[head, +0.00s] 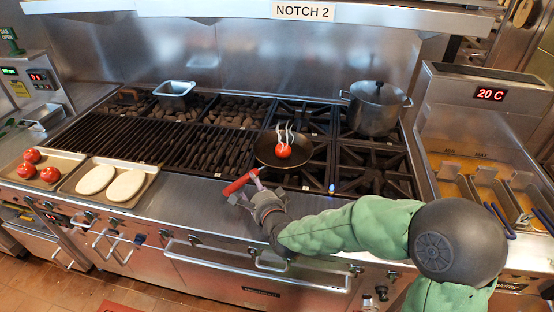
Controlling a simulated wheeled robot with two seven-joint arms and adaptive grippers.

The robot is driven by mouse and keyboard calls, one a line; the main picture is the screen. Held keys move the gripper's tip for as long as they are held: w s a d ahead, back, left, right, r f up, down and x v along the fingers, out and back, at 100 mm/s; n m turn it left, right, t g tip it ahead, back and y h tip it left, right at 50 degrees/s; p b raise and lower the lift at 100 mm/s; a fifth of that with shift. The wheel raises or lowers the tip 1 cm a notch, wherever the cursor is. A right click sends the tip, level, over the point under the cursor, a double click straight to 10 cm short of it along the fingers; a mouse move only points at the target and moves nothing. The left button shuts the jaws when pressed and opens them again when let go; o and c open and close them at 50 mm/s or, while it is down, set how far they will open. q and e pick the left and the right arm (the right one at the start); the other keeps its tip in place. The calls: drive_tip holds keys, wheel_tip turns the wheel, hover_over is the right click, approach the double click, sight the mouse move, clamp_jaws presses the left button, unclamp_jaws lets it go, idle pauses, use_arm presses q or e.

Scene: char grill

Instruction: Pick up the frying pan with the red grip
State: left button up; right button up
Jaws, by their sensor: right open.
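A dark frying pan (267,154) sits on the range top right of the grill grates, with a red tomato (283,151) in it and pale steam-like wisps above. Its red grip (238,184) points toward the front left, over the steel front ledge. My right gripper (246,189) is open at the grip, with its fingers close to it from the front side. I cannot tell whether the grip lies between the fingers or touches them. My left gripper is not in view.
A tall lidded pot (375,112) stands on the back right burner. A small steel container (174,91) is at the back left. Trays with tomatoes (49,174) and pale flat ovals (127,185) sit front left. A fryer (480,150) stands right. A burner flame (332,188) shows near the pan.

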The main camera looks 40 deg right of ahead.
sight(248, 177)
drive_tip(key=shift+x, duration=0.9)
drive_tip(key=b+x, duration=0.1)
drive_tip(key=x, duration=0.3)
drive_tip(key=shift+f+b, duration=0.1)
drive_tip(key=shift+b, duration=0.3)
drive_tip(key=shift+w+d, duration=0.1)
drive_tip(key=shift+w, duration=0.4)
clamp_jaws()
drive_tip(key=shift+d, duration=0.1)
